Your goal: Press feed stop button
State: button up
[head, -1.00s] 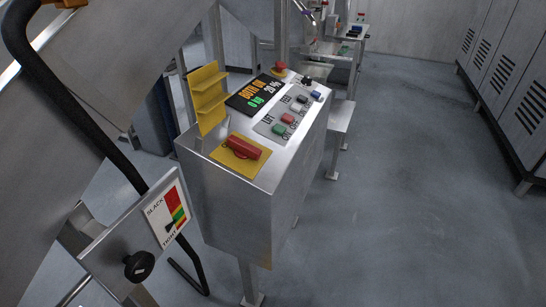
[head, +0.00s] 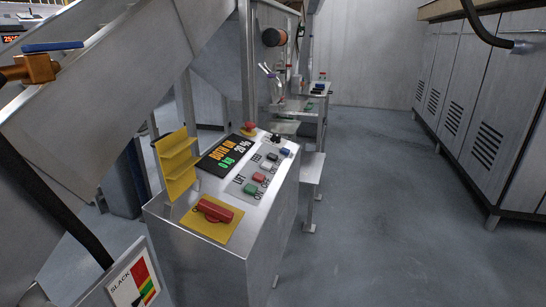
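A metal control box (head: 200,255) stands left of centre, its sloped top facing up. On a grey label plate are a green button (head: 250,189) and a red button (head: 258,177), with lettering that seems to read LIFT, ON and OFF. A red mushroom button (head: 249,127) stands at the far end. A red handle-like control (head: 215,210) lies on a yellow plate at the near end. I cannot read which one is labelled feed stop. My gripper is not in view.
A black display (head: 225,155) and a yellow bracket (head: 178,165) are on the box's left side. A sloped metal chute (head: 110,105) and a slack gauge (head: 133,283) fill the left. Grey lockers (head: 490,110) line the right. The floor (head: 375,220) between is clear.

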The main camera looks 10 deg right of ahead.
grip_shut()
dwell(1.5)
